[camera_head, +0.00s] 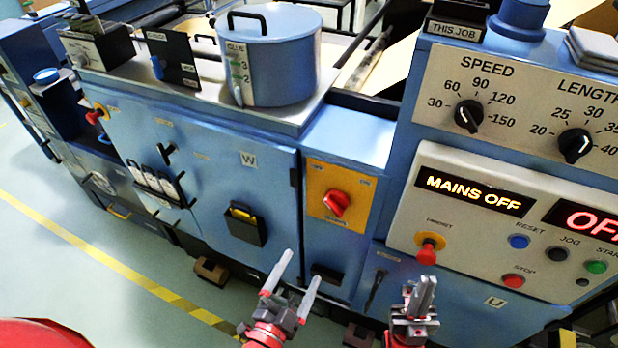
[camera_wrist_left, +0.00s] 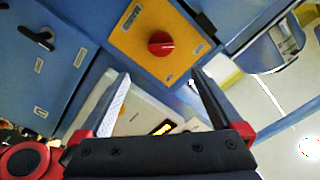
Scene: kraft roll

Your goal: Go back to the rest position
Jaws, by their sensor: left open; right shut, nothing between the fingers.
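My left gripper (camera_head: 289,283) is open and empty at the bottom middle of the head view, in front of the machine's blue lower doors. In the left wrist view its two fingers (camera_wrist_left: 162,95) stand apart with nothing between them. My right gripper (camera_head: 421,287) is shut and empty, to the right of the left one, below the red emergency knob (camera_head: 428,249). Neither gripper appears to touch the machine in the head view. The red rotary switch (camera_head: 336,203) on its yellow plate is above the left gripper, and also shows in the left wrist view (camera_wrist_left: 161,43).
The blue machine fills the view. Its control panel (camera_head: 520,221) at right shows "MAINS OFF". A blue glue pot (camera_head: 268,60) stands on the top ledge. Open floor (camera_head: 60,260) with a yellow line (camera_head: 130,272) is at left. Brown pedals (camera_head: 211,271) sit low in front.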

